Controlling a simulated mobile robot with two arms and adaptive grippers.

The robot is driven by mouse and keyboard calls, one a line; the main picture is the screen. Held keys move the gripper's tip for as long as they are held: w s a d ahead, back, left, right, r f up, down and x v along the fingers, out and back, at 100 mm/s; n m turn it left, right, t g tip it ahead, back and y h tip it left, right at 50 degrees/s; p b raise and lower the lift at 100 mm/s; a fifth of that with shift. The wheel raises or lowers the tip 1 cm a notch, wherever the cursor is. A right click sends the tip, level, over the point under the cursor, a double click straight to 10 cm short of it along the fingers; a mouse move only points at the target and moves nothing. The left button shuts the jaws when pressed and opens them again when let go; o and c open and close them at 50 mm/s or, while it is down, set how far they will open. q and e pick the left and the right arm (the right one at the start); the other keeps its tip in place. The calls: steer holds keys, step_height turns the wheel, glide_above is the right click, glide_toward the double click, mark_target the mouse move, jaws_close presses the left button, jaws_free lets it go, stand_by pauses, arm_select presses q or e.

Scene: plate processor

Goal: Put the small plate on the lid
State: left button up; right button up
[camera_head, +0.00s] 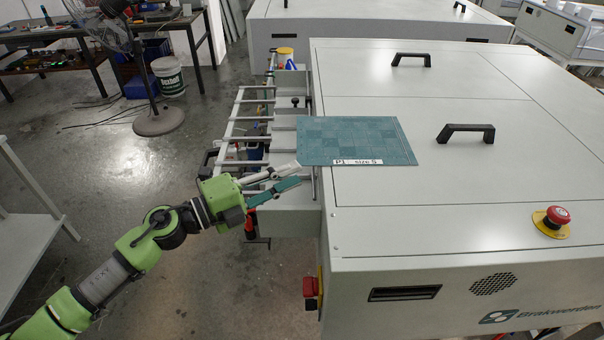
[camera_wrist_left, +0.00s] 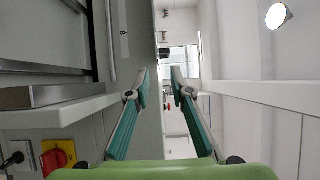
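The small plate (camera_head: 355,138) is a flat teal sheet with a white label on its front edge. In the head view it lies on the white machine lid (camera_head: 470,190), near the lid's left side, and its left edge sticks out slightly past the lid's edge. My left gripper (camera_head: 299,173) is just in front of the plate's near left corner, with its fingers apart. The left wrist view shows the gripper (camera_wrist_left: 159,88) open with nothing between the fingers. The plate does not show in that view. My right gripper is in neither view.
A rack of metal rails (camera_head: 245,125) juts from the machine's left side. Black handles (camera_head: 466,132) stand up from the lid, and a red emergency button (camera_head: 557,216) sits at its right. A fan (camera_head: 158,120) stands on the floor at the left. The lid's front is clear.

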arm_select(q)
steer(key=b+v, duration=0.2)
steer(key=v, duration=0.6)
